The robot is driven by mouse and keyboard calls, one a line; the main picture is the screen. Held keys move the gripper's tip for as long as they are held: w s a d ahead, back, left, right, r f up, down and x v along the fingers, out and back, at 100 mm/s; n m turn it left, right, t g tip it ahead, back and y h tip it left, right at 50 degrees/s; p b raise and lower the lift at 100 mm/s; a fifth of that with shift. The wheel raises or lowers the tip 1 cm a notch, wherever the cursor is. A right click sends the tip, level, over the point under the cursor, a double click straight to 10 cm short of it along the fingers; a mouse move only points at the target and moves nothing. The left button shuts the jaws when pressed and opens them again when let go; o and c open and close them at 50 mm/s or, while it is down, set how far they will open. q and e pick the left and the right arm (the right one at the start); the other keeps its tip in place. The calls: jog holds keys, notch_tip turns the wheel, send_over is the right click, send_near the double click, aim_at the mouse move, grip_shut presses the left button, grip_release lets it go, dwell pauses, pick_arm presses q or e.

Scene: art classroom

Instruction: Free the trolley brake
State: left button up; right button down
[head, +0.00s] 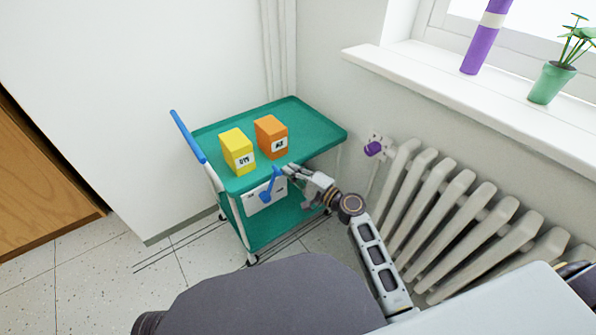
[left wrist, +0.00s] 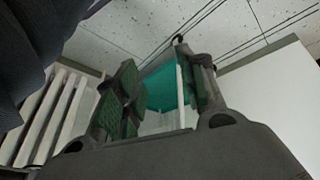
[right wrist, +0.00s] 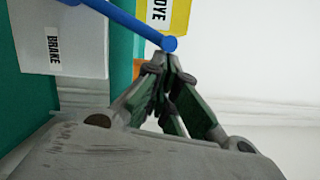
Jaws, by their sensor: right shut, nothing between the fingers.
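The green trolley (head: 313,128) stands by the wall with a white brake panel (head: 252,206) on its near side. A blue lever (head: 271,184) slants up across the panel. In the right wrist view the panel (right wrist: 62,48) reads BRAKE, and the lever (right wrist: 130,22) ends in a round knob. My right gripper (head: 288,170) is shut and empty, its tips (right wrist: 167,56) right by that knob; I cannot tell if they touch. My left gripper (left wrist: 160,90) is open and empty, with part of the trolley far behind its fingers. It is not seen in the head view.
A yellow box (head: 237,150) and an orange box (head: 270,136) stand on the trolley's top tray. A blue push handle (head: 188,136) rises at its left.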

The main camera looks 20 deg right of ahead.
aim_at(278, 173)
jog(key=a+r+n+p, duration=0.1)
jog(key=s+a+r+n+p, duration=0.1)
jog(key=a+n, duration=0.1)
jog(key=shift+s+a+r+n+g, duration=0.2)
jog(key=shift+a+n+g, duration=0.1)
jog(key=shift+s+a+r+p, duration=0.1)
jog(key=shift+a+p, duration=0.15)
jog(key=shift+p, duration=0.05)
jog(key=shift+s+a+n, duration=0.1)
jog(key=shift+a+n, duration=0.3)
jog(key=shift+n, duration=0.1)
pick_arm(q)
jog(key=shift+g+y, duration=0.5)
jog(key=shift+g, duration=0.1)
jog(key=r, duration=0.1)
jog(key=a+r, duration=0.1)
jog(key=r, duration=0.1)
jog(key=s+a+r, duration=0.1)
jog(key=r, duration=0.1)
jog(key=shift+w, duration=0.1)
